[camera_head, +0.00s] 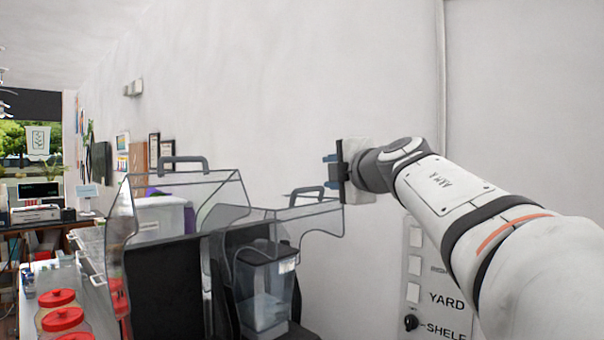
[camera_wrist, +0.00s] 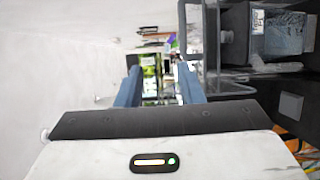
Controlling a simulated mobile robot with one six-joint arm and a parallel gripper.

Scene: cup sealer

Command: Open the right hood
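The right hood (camera_head: 318,218) is a clear cover with a dark grey handle (camera_head: 306,193) on its top, at the centre of the head view. It sits over a black machine holding a clear jug (camera_head: 266,292). My gripper (camera_head: 329,171) is just right of and slightly above the handle in the head view. In the wrist view its two blue fingers (camera_wrist: 160,88) stand apart with nothing between them. The hood's clear edge lies right of the fingers in the wrist view, and its handle is hard to make out there.
A second clear hood (camera_head: 218,190) with its own handle (camera_head: 183,165) stands to the left and higher. Red-lidded jars (camera_head: 60,318) line the counter at lower left. A white wall is behind. A panel with switches (camera_head: 425,280) is below my arm.

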